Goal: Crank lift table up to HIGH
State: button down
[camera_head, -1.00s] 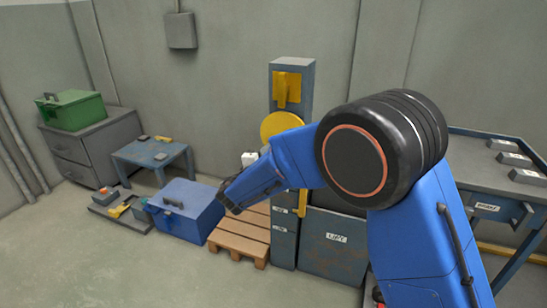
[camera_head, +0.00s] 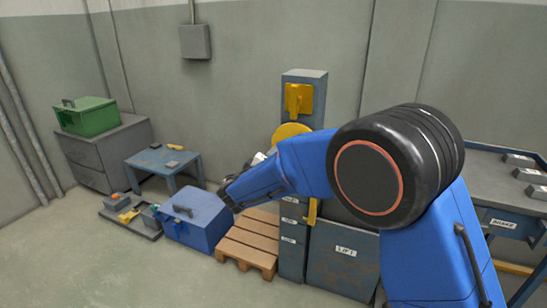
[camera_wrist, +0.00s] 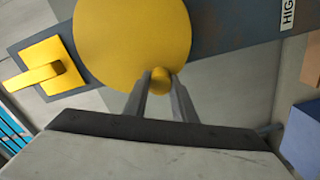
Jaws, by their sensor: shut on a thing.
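The lift's dark grey column (camera_head: 305,88) stands against the back wall. Its round yellow crank disc (camera_head: 290,131) shows partly behind my blue arm in the head view. In the wrist view the yellow disc (camera_wrist: 132,38) fills the upper middle, with a small yellow knob (camera_wrist: 161,82) near its lower edge. My gripper (camera_wrist: 160,74) is shut on this knob, one finger on each side. A white label reading "HIG" (camera_wrist: 288,14), cut off by the frame, is on the column. A yellow pointer (camera_head: 312,211) shows lower down. The fingertips are hidden in the head view.
A wooden pallet (camera_head: 250,240) and a blue box (camera_head: 196,220) lie left of the column. A cabinet labelled LIFT (camera_head: 342,262) stands to its right. A workbench (camera_head: 500,195) is at far right. Open floor lies at front left.

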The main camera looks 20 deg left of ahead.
jog(key=shift+r, duration=0.1)
dwell(0.3)
jog(key=c, duration=1.5)
grip_release()
jog(key=shift+o, duration=0.2)
jog(key=s, duration=1.7)
jog(key=shift+s+a, duration=0.2)
jog(key=shift+a, duration=0.1)
